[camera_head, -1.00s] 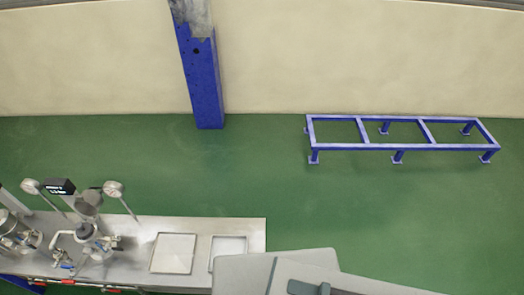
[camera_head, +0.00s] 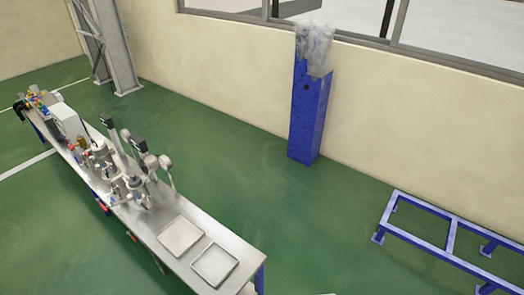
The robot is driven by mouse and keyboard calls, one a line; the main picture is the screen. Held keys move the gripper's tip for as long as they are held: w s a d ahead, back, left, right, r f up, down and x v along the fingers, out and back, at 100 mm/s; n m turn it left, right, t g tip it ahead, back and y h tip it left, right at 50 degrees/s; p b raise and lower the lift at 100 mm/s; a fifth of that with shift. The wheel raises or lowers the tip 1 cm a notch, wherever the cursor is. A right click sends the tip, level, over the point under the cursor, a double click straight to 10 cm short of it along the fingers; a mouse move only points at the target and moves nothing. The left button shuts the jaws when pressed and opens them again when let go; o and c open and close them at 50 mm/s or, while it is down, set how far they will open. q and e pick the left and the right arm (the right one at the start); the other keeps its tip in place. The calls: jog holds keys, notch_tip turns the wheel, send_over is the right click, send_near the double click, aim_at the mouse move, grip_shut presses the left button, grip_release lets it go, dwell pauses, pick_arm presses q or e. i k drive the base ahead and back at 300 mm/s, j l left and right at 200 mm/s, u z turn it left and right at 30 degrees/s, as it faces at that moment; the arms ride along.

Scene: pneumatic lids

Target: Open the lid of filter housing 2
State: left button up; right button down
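A long steel workbench (camera_head: 160,222) stands at the left of the head view. Two metal housings with valves and gauges stand on its middle part, a nearer one (camera_head: 137,192) and a farther one (camera_head: 103,155). I cannot read any number on them, so I cannot tell which is filter housing 2. Their lids are too small to judge open or closed. Neither of my grippers shows in this view.
Two square trays, one (camera_head: 180,236) and another (camera_head: 215,265), lie on the bench's near end. A blue pillar (camera_head: 309,115) stands by the wall. A blue frame (camera_head: 450,240) sits at right. Green floor (camera_head: 300,220) between them is clear.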

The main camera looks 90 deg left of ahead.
aim_at(149, 164)
jog(key=i+j+u, duration=0.2)
jog(key=u, duration=0.2)
jog(key=i+j+u, duration=0.1)
jog(key=i+u, duration=0.45)
jog(key=u, duration=0.25)
jog(key=i+u, duration=0.4)
jog(key=i+l+u, duration=0.1)
jog(key=u, duration=0.3)
jog(key=i+j+u, duration=0.2)
jog(key=i+u, duration=0.6)
jog(key=i, duration=0.2)
jog(key=i+l+u, duration=0.15)
jog(key=i+u, duration=0.25)
jog(key=i, duration=0.15)
jog(key=i+u, duration=0.1)
jog(key=u, duration=0.4)
jog(key=i+u, duration=0.1)
jog(key=u, duration=0.4)
